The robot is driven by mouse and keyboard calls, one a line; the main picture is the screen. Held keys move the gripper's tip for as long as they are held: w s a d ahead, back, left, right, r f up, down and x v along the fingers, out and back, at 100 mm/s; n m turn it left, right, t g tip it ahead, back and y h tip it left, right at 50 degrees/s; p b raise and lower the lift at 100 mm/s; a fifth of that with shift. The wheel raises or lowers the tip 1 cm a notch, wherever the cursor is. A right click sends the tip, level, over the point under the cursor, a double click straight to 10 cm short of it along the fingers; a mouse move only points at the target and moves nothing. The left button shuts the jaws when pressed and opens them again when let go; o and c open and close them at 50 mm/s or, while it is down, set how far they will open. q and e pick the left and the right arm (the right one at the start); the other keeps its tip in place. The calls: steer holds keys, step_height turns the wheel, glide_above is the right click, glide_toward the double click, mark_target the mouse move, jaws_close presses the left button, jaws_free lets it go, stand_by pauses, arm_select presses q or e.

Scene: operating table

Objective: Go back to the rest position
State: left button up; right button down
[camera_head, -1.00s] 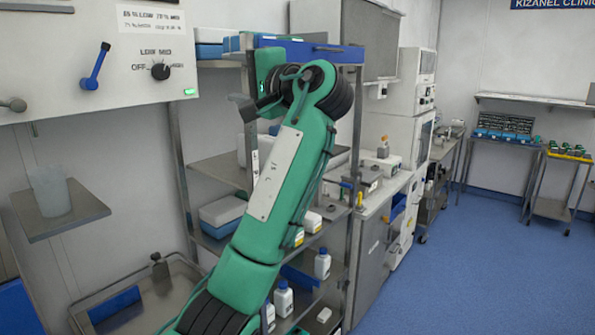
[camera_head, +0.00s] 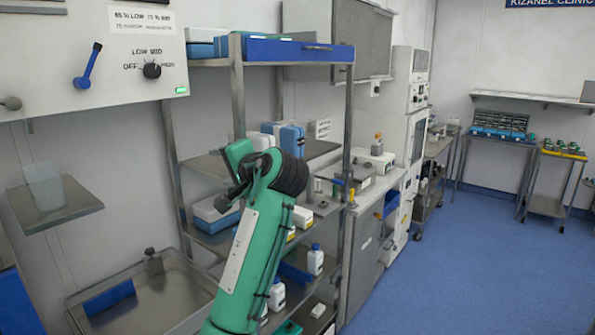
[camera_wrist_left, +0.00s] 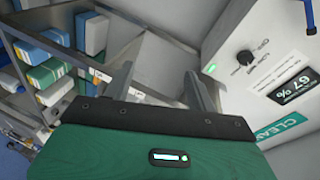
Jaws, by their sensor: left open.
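My left arm (camera_head: 249,235) rises from the bottom of the head view, bent at a black joint in front of the steel shelf rack. The green body of my left gripper shows beside that joint, but its fingers are hard to make out there. In the left wrist view my left gripper (camera_wrist_left: 163,82) has its two grey fingers apart with nothing between them. My right gripper is not in view.
The shelf rack (camera_head: 239,100) holds boxes and white bottles (camera_head: 315,260). A wall panel with a knob and blue lever (camera_head: 88,66) is at upper left. Below are a small shelf with a beaker (camera_head: 43,186) and a sink (camera_head: 175,295). Blue floor (camera_head: 450,270) is clear at right.

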arm_select(q)
steer(key=s+a+f+n+g+h, duration=0.15)
steer(key=s+f, duration=0.25)
steer(key=f, duration=0.8)
steer(key=s+a+f+g+h, duration=0.1)
steer(key=s+a+f+h, duration=0.2)
steer(key=f, duration=0.8)
steer(key=s+a+f+g+h, duration=0.15)
steer(key=s+f, duration=0.35)
steer(key=f, duration=0.7)
steer(key=s+a+f+n+g+h, duration=0.1)
steer(key=s+f, duration=0.5)
steer(key=s, duration=0.2)
steer(key=s+a+f+n+h, duration=0.1)
steer(key=s+f, duration=0.4)
steer(key=s, duration=0.3)
steer(key=s+f+n+g+h, duration=0.1)
steer(key=s+f+g+h, duration=0.2)
steer(key=s, duration=1.4)
step_height(320, 180, down, 30)
steer(key=g, duration=0.1)
steer(key=s+a+f+g, duration=0.1)
steer(key=s+a+f, duration=0.2)
steer(key=s+f, duration=1.6)
steer(key=shift+s+f, duration=0.35)
steer(key=shift+f, duration=0.4)
